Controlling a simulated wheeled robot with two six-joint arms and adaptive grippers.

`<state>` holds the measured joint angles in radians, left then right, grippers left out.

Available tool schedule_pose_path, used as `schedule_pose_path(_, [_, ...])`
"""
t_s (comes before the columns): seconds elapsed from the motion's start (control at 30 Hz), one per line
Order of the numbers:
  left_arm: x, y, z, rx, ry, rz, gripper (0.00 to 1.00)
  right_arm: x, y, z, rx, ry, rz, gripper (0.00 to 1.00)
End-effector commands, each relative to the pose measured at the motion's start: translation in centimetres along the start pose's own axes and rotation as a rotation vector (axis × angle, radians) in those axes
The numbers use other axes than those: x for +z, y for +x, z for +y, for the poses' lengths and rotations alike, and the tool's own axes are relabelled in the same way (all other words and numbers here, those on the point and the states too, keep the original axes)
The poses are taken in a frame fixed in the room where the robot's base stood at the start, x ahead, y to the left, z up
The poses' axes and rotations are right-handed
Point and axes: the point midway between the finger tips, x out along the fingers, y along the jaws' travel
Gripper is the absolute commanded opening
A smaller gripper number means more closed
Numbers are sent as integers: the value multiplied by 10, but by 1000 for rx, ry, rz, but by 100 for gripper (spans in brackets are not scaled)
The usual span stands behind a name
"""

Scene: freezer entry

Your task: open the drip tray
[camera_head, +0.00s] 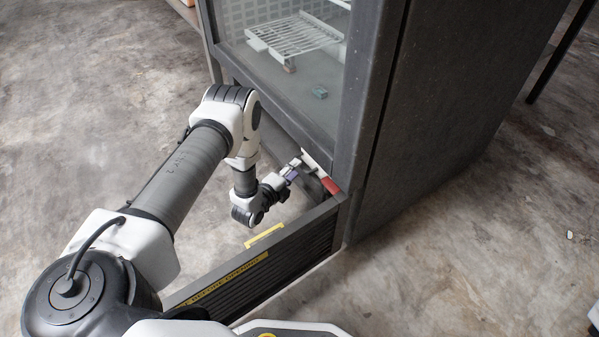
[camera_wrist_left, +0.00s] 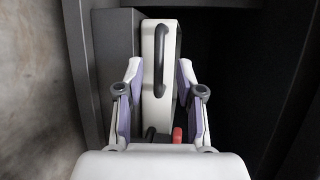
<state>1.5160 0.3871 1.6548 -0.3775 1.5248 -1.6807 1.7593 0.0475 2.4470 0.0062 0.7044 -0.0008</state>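The drip tray seems to be the narrow white piece with a dark bar handle (camera_wrist_left: 161,62) in the left wrist view. Its white face (camera_wrist_left: 148,40) is set in the dark recess at the freezer's base. In the head view a small white part of it (camera_head: 312,162) shows just past my gripper. My left gripper (camera_head: 292,170) is low in front of the freezer's base. In the wrist view its fingers (camera_wrist_left: 159,75) are spread, one on each side of the handle. I cannot tell whether they touch the tray. My right gripper is out of view.
The freezer (camera_head: 440,110) stands behind, with its glass door (camera_head: 285,65) above my gripper. A dark slatted panel with a yellow label (camera_head: 228,278) juts out from the base, close to my left arm. A red part (camera_head: 331,186) sits beside the recess. The floor at left is clear.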

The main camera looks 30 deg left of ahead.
Motion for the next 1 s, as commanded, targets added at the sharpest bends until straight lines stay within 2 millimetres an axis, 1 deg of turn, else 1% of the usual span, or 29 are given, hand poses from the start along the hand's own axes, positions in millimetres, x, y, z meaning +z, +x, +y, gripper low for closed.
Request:
schedule_pose_path(0.03, [-1,12,6,-4,1,0,37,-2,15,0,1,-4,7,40])
schedule_pose_path(0.1, [-1,24,6,-2,1,0,37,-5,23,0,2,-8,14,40])
schedule_pose_path(0.2, [0,35,4,0,-1,-1,37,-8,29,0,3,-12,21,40])
schedule_pose_path(0.3, [0,38,2,2,-2,-1,37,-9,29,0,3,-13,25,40])
schedule_pose_path(0.47, [0,38,1,3,-2,-1,37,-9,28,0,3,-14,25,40])
schedule_pose_path(0.5, [0,38,1,3,-2,-1,30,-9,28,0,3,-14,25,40])
schedule_pose_path(0.57, [0,38,1,3,-2,-1,9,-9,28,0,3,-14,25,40])
schedule_pose_path(0.6, [0,38,1,3,-2,-1,0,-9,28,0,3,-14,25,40])
schedule_pose_path(0.87, [0,37,0,3,-2,-1,0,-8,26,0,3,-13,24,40])
schedule_pose_path(1.0, [4,28,0,5,-2,-2,0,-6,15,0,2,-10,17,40])
